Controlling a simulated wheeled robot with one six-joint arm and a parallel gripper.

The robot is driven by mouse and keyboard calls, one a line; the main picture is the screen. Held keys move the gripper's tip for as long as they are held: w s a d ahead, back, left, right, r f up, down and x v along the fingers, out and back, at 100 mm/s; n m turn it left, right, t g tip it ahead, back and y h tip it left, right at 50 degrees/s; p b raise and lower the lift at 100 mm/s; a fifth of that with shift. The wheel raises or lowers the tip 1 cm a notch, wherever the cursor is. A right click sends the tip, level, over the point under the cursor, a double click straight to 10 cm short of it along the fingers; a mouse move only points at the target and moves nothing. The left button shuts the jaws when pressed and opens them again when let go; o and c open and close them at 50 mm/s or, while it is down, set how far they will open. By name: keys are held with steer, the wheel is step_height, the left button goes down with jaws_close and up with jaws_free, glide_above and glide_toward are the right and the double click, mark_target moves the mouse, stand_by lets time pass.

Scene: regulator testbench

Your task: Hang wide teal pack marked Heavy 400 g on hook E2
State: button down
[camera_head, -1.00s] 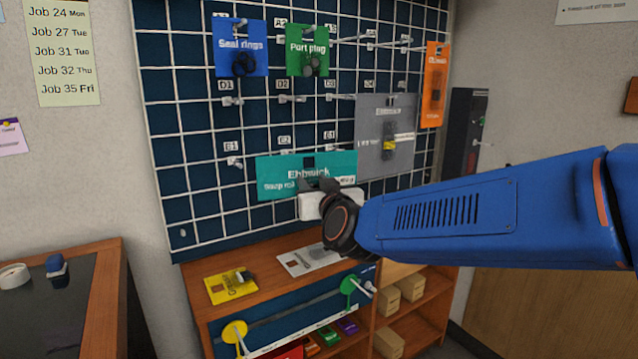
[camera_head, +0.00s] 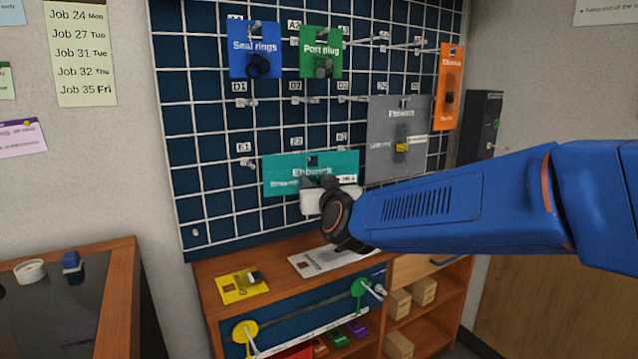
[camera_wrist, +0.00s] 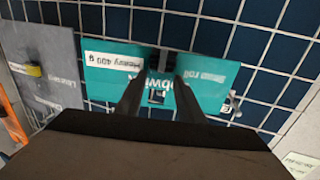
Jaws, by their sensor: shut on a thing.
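The wide teal pack (camera_head: 283,173) is upright in front of the pegboard's lower row, close to it. Its white "Heavy 400 g" label shows in the wrist view, where the pack (camera_wrist: 208,68) appears upside down. My gripper (camera_head: 318,182) is shut on the pack's middle; in the wrist view both fingers (camera_wrist: 157,82) overlap it. The E2 label (camera_head: 297,141) shows just above the pack, left of its dark hang slot (camera_head: 313,160). The E2 hook itself is hidden, and I cannot tell whether the pack touches it.
A grey pack (camera_head: 390,165) hangs close to the right of the teal pack. Blue (camera_head: 240,65), green (camera_head: 312,50) and orange (camera_head: 445,110) packs hang higher. The empty E1 hook (camera_head: 247,162) is at left. Below is a wooden shelf (camera_head: 225,268) with a yellow pack (camera_head: 238,290).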

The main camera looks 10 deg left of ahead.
mark_target(312, 180)
steer(key=shift+w+a+f, duration=0.1)
steer(key=shift+w+a, duration=0.95)
steer(key=shift+w, duration=0.2)
steer(key=shift+w+a+f, duration=0.25)
steer(key=shift+w+a, duration=0.05)
steer(key=shift+w, duration=0.05)
steer(key=c, duration=1.1)
jaws_free()
steer(key=shift+f, duration=0.1)
